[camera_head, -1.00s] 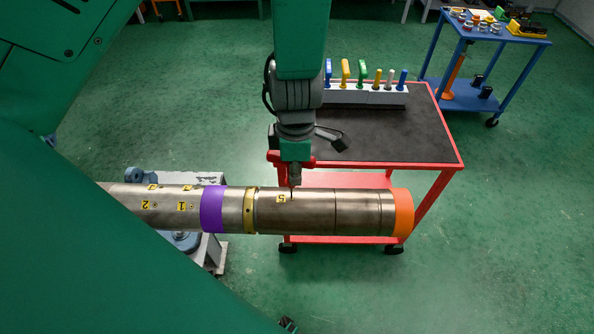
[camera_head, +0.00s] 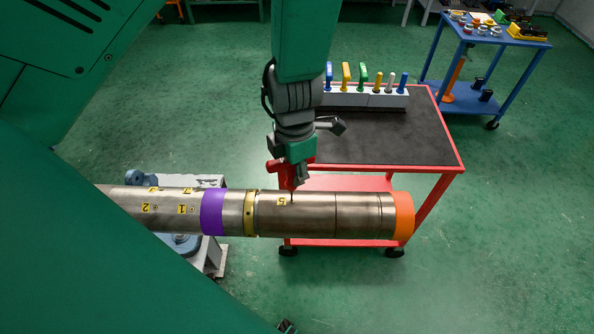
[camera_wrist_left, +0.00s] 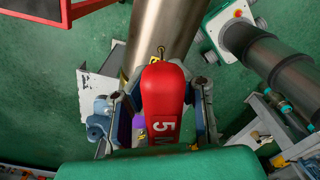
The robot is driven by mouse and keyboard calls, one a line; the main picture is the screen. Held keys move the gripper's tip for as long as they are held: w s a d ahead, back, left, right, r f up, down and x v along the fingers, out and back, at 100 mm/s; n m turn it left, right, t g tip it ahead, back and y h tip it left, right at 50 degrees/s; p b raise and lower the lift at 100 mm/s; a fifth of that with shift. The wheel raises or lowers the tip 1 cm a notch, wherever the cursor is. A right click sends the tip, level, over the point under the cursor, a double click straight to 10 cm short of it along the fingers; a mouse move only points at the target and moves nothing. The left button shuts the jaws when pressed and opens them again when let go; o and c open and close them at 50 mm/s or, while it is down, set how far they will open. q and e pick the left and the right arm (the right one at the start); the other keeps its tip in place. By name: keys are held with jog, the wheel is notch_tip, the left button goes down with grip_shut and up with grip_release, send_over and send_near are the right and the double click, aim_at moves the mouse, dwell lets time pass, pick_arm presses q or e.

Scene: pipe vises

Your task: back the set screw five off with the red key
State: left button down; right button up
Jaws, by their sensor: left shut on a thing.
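The steel pipe (camera_head: 330,213) lies level across the head view, with a yellow label 5 (camera_head: 282,202) on its top where set screw five sits. My left gripper (camera_head: 300,178) is just above that label and is shut on the red key (camera_head: 285,177). In the left wrist view the red handle (camera_wrist_left: 163,90), marked 5 M, stands between my fingers. The key's thin lower end reaches down to the pipe by the label. I cannot tell how deep it sits in the screw. My right gripper is not in view.
A red cart (camera_head: 452,165) with a dark top stands behind the pipe. A rack (camera_head: 365,97) of coloured keys is at its back. The pipe has purple (camera_head: 213,212), yellow and orange bands and rests over a grey-blue vise (camera_head: 205,262) at left. A blue cart (camera_head: 470,100) is farther right.

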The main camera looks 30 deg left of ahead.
pick_arm(q)
jog(key=shift+d+r, duration=0.1)
jog(key=shift+r, duration=0.55)
jog(key=m, duration=0.6)
jog(key=shift+d, duration=0.1)
jog(key=m, duration=0.3)
jog(key=shift+m, duration=0.4)
jog(key=m, duration=0.5)
jog(key=shift+s+m, duration=0.15)
jog(key=shift+m, duration=0.15)
jog(key=m, duration=0.6)
jog(key=shift+s+f, duration=0.1)
jog(key=shift+s, duration=0.05)
jog(key=shift+s, duration=0.55)
jog(key=shift+f+b, duration=0.3)
jog(key=shift+f, duration=0.25)
